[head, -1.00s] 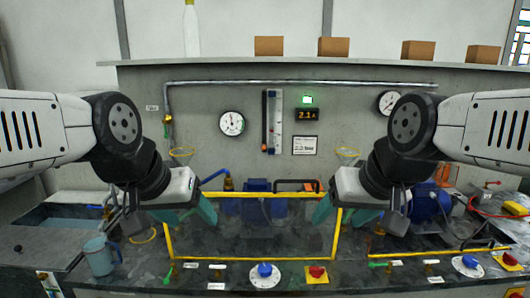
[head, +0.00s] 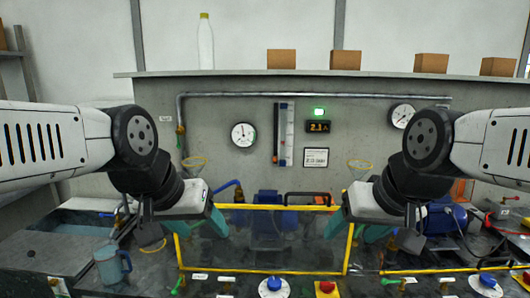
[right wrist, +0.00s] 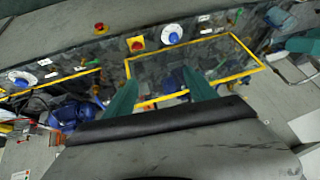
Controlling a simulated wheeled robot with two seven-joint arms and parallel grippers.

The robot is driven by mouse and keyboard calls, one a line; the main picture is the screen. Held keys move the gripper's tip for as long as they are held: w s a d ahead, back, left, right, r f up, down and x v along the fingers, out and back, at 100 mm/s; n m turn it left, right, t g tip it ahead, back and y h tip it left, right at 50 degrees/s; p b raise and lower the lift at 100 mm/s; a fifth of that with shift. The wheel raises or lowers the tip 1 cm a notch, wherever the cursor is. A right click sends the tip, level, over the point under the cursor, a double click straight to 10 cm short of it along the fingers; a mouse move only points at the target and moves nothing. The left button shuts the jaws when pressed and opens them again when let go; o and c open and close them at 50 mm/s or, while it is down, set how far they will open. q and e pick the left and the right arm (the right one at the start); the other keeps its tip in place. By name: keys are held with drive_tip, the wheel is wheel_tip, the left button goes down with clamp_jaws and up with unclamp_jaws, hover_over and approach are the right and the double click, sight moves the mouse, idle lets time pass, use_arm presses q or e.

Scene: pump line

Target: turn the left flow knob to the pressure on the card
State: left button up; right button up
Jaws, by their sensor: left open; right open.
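The left flow knob (head: 273,284) is blue on a white dial at the bottom edge of the head view, partly cut off. It also shows in the right wrist view (right wrist: 172,37). My left gripper (head: 200,222) is open and empty, above and left of the knob. My right gripper (head: 354,230) is open and empty, above and right of it; its teal fingers are apart in the right wrist view (right wrist: 160,95).
A red button on yellow (head: 326,288) sits just right of the knob. A second blue knob (head: 487,281) is at far right. A yellow-edged clear guard (head: 262,271) stands behind the knobs. A blue jug (head: 112,264) stands at left.

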drive_tip(key=shift+w, duration=0.1)
drive_tip(key=n+g+h, duration=0.2)
drive_tip(key=n+g, duration=0.4)
drive_tip(key=n, duration=0.7)
hover_over(274, 281)
drive_tip(key=f, duration=2.4)
drive_tip(key=shift+d, duration=0.2)
drive_tip(key=shift+a+f, duration=0.15)
drive_tip(key=shift+f, duration=0.5)
wheel_tip(274, 281, down, 7)
drive_tip(key=shift+c, duration=0.2)
